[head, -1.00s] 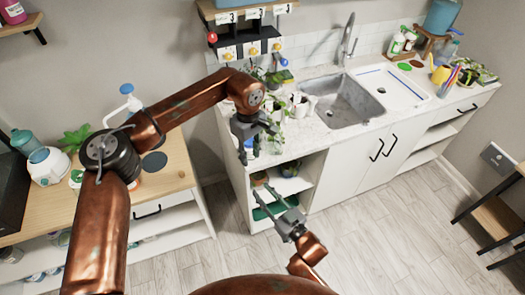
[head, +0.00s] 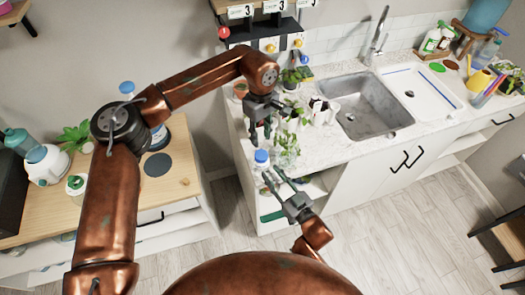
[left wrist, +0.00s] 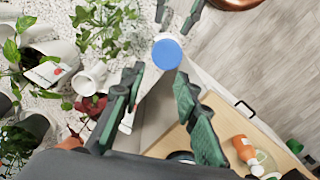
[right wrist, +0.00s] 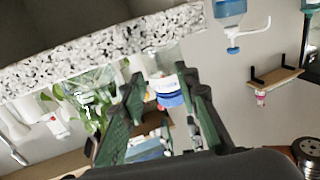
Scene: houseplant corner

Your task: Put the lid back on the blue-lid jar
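The blue-lid jar (head: 261,162) shows as a blue disc over a pale body at the left front edge of the counter. In the left wrist view its blue lid (left wrist: 166,54) is beyond my fingertips. In the right wrist view the pale body and blue lid (right wrist: 172,98) appear between and beyond my fingers. Whether the lid is seated on the jar is unclear. My left gripper (head: 261,137) is open and empty, pointing down above and behind the jar. My right gripper (head: 274,175) is open, just in front of the jar; no contact is discernible.
Leafy plants (head: 287,150) and white pots (head: 322,110) stand right of the jar, close to both grippers. The sink (head: 368,105) is farther right. A wooden table (head: 178,185) at left holds bottles and a dark round mat (head: 157,164). Open shelves lie below the counter.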

